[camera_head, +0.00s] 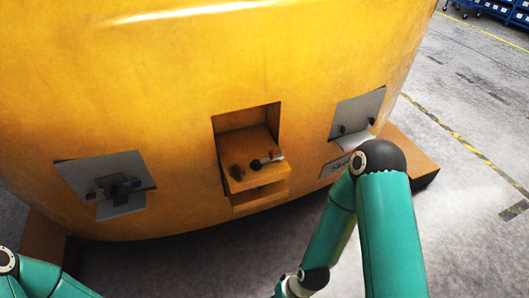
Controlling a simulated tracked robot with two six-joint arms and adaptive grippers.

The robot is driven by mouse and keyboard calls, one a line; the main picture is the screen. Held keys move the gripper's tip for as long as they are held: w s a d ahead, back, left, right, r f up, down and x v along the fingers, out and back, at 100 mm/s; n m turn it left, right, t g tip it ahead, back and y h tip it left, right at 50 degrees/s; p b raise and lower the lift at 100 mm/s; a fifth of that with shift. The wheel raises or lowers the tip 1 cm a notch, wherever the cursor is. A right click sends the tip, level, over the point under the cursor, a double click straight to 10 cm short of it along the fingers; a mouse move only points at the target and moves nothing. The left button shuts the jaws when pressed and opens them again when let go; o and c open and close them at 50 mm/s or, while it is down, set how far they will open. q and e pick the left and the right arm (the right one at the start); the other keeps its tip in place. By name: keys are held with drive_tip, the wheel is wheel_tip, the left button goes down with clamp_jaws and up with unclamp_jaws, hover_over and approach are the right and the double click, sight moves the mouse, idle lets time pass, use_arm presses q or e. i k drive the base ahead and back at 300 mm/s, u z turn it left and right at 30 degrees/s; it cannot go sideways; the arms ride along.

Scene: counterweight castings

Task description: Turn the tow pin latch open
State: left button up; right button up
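The large yellow counterweight casting (150,80) fills the left and middle of the head view. In its central square recess is a yellow block (242,183) with a dark round piece. Beside that piece is a small latch (265,161) with a black knob and a red-tipped end, lying roughly sideways. It appears to be the tow pin latch; its exact turn is too small to tell. My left arm shows only at the bottom left corner, and its gripper is out of view. My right arm bends down in front of the casting's right side; its gripper is out of view too.
A grey bracket plate with dark fittings (121,186) is on the casting's left. Another grey plate (358,113) is on its right. Brown support blocks (405,152) stand under the casting. Open grey floor with a yellow-black line lies to the right. Blue shelving (497,9) is far back.

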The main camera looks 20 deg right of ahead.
sight(272, 157)
drive_tip(key=u, duration=0.4)
drive_tip(key=i, duration=1.05)
drive_tip(key=z, duration=0.5)
